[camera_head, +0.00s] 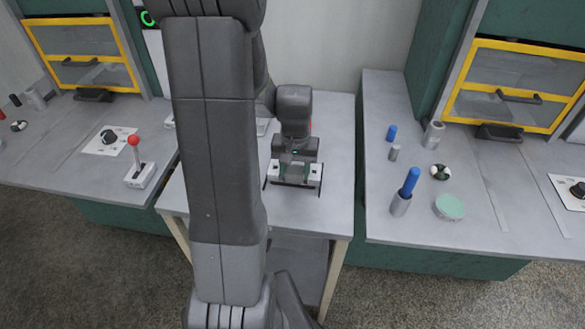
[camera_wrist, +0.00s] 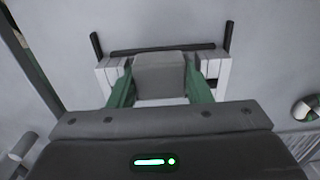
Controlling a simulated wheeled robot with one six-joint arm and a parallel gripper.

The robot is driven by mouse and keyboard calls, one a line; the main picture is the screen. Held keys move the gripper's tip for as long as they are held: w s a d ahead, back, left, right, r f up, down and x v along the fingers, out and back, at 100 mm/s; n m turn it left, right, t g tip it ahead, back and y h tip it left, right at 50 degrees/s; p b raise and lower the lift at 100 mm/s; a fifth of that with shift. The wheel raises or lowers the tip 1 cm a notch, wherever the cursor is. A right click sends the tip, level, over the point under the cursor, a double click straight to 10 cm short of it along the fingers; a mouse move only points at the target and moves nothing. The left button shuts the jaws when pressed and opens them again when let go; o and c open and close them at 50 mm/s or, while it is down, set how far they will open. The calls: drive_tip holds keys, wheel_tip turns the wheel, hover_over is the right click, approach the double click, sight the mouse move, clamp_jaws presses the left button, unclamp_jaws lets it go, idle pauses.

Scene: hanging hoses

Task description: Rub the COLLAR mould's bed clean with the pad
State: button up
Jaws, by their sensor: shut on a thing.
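My gripper (camera_head: 296,172) hangs low over the middle table, fingers pointing down. In the wrist view its green-sided fingers (camera_wrist: 160,82) are shut on a grey block (camera_wrist: 161,72), which looks like the pad. Low black rails (camera_wrist: 165,48) lie around the block on the table top; I cannot tell whether the block touches the surface. No label naming the COLLAR mould is readable. Two yellow-framed machine windows show, one at the left (camera_head: 85,57) and one at the right (camera_head: 512,88); no mould bed can be made out in either.
The right bench (camera_head: 400,230) carries a blue-handled piece (camera_head: 409,182) in a grey cup, a pale green round pot (camera_head: 449,206), and small cylinders. The left bench has a red-knobbed lever (camera_head: 136,150) and a dial plate (camera_head: 108,140). Narrow gaps separate benches and middle table.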

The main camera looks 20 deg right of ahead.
drive_tip(key=shift+w+d, duration=0.4)
drive_tip(key=shift+w, duration=0.25)
drive_tip(key=shift+w+d, duration=0.4)
drive_tip(key=shift+w, duration=0.2)
drive_tip(key=shift+s+a, duration=0.35)
drive_tip(key=shift+s, duration=0.25)
drive_tip(key=shift+s+a, duration=0.35)
drive_tip(key=shift+s, duration=0.25)
drive_tip(key=shift+w+d, duration=0.35)
drive_tip(key=shift+w, duration=0.25)
drive_tip(key=shift+w+d, duration=0.35)
drive_tip(key=shift+w, duration=0.2)
drive_tip(key=shift+w+a, duration=0.1)
drive_tip(key=shift+w, duration=0.05)
drive_tip(key=shift+w+a, duration=0.1)
drive_tip(key=shift+a, duration=0.15)
drive_tip(key=shift+s+a, duration=0.2)
drive_tip(key=shift+s, duration=0.5)
